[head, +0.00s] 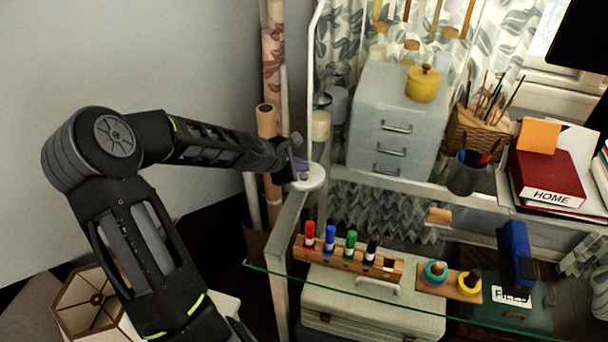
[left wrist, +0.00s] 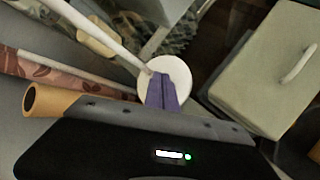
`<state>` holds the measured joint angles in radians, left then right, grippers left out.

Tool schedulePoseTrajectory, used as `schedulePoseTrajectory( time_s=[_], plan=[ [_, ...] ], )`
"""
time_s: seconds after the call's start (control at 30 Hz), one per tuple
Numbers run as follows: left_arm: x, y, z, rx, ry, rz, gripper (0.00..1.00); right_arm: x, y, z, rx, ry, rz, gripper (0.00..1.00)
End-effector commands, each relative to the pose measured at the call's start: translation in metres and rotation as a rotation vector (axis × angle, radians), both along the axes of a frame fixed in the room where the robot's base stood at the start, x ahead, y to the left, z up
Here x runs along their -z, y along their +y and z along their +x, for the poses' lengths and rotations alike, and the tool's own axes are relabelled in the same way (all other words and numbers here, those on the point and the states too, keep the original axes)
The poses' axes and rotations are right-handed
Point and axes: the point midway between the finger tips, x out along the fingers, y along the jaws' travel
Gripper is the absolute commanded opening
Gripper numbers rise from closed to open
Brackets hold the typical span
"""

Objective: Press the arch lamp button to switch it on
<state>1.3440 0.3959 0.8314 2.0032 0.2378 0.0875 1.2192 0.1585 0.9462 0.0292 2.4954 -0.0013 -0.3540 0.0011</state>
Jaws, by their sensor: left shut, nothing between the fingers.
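The arch lamp's thin white pole (head: 311,85) rises from a round white base (head: 315,179) at the left end of the desk. In the left wrist view the base (left wrist: 179,70) is a pale disc, with the pole (left wrist: 95,30) running to the upper left. My left gripper (head: 302,174) is shut and empty, its purple fingertips over the base beside the pole. In the left wrist view the shut fingertips (left wrist: 161,78) overlap the disc; I cannot tell whether they touch it. The button is not visible, perhaps hidden by the fingers. My right gripper is not in view.
Rolled paper tubes (head: 266,122) stand behind my left gripper. A marker rack (head: 345,262) and a glass shelf edge (head: 400,303) lie to the lower right. A grey drawer unit (head: 394,125) stands at the back. A lampshade (head: 88,300) is at lower left.

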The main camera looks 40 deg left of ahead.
Motion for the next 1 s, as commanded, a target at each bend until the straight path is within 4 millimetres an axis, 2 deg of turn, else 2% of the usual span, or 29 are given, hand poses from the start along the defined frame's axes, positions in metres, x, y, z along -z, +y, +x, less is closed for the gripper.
schedulePoseTrajectory(
  time_s=[0.4, 1.0],
  plan=[
    [0.009, 0.000, 0.000, 0.001, 0.000, -0.001, 0.00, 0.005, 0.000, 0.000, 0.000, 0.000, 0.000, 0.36],
    [0.011, 0.000, 0.000, 0.000, 0.000, 0.000, 0.00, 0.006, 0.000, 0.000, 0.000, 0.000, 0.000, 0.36]
  ],
)
